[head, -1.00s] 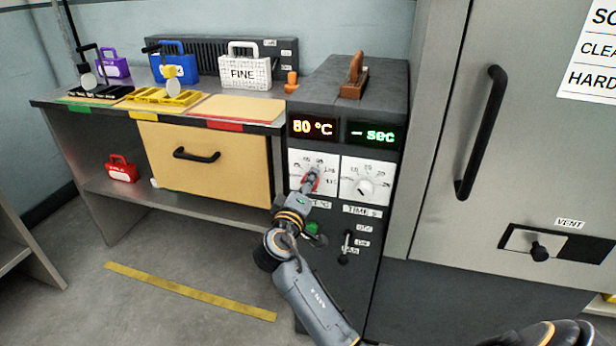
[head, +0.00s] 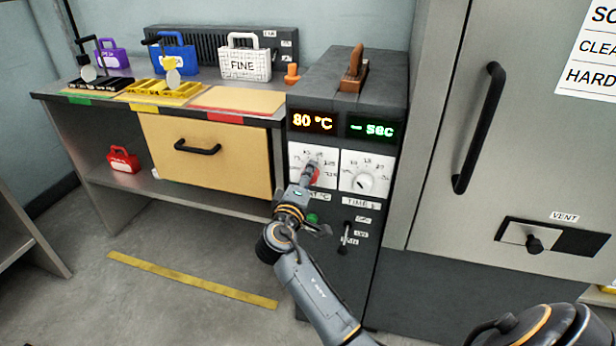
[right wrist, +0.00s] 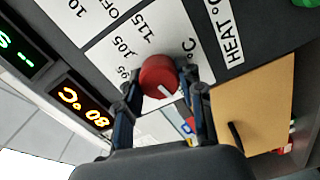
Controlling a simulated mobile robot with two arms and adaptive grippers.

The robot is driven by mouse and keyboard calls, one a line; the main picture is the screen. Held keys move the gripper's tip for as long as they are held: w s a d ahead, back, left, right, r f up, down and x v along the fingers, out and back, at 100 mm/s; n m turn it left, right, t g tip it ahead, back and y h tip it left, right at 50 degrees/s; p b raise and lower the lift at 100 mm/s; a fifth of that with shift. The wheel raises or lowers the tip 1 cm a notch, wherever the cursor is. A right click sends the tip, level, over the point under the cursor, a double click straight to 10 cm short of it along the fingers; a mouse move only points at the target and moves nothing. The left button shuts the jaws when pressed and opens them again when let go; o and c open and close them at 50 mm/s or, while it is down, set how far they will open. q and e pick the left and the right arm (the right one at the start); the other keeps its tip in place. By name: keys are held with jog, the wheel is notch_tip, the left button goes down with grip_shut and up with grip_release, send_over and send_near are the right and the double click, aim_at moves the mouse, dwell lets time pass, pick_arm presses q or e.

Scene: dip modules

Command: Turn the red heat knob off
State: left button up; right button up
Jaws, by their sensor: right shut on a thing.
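The red heat knob (head: 316,175) sits on the left white dial plate (head: 298,178) of the dark control unit. My right gripper (head: 308,171) is at the knob and partly covers it. In the right wrist view the red knob (right wrist: 158,76) is between the two fingertips of my right gripper (right wrist: 155,92), which is shut on it. A white pointer mark shows on the knob. The temperature display (head: 313,122) reads 80 °C. My left gripper is not in view.
The time dial (head: 364,178) is just right of the heat dial, with a small lever (head: 345,238) below it. A wooden-handled lever (head: 354,68) stands on the unit. A large grey cabinet (head: 440,110) stands close on the right. A workbench (head: 278,114) adjoins on the left.

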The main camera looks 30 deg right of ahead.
jog(key=o, duration=1.2)
jog(key=v, duration=1.2)
